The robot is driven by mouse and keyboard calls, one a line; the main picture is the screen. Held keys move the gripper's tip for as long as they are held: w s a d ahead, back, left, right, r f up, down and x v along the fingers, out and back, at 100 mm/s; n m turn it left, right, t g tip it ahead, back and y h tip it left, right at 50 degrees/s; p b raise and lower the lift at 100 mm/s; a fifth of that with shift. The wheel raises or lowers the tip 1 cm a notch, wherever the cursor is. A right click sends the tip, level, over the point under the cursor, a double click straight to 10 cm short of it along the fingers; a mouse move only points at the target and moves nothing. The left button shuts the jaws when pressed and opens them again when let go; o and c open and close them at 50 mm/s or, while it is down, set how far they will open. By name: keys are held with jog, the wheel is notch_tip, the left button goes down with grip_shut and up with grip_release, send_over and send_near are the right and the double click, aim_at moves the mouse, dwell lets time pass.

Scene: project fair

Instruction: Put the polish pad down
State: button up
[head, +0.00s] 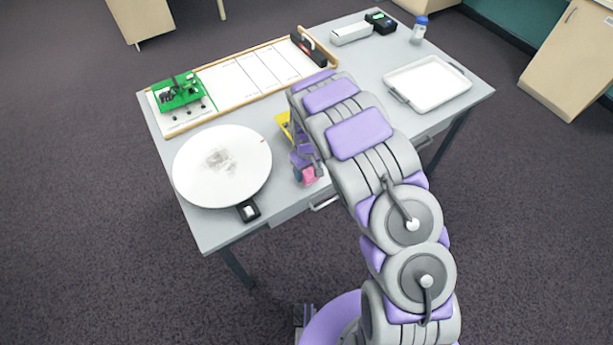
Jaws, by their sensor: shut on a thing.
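My gripper (306,167) is shut on a small pink block, which looks like the polish pad (309,175), near the front edge of the grey table (290,205). My arm reaches in from the lower right and hides part of the gripper. I cannot tell whether the pad touches the tabletop. A round white disc (195,180) with a grey smudge in its middle lies just left of the gripper, apart from it.
A yellow thing (284,125) is partly hidden behind my arm. A wood-framed white board (235,82) holds a green circuit board (178,93). A white tray (428,84), a bottle (419,31), a white box (351,33) and a black box (381,22) stand right.

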aim_at(307, 176)
notch_tip(307, 176, down, 4)
jog(key=shift+r+b, duration=0.15)
jog(key=shift+b, duration=0.5)
jog(key=shift+r, duration=0.1)
jog(key=shift+s+f, duration=0.1)
jog(key=shift+f, duration=0.25)
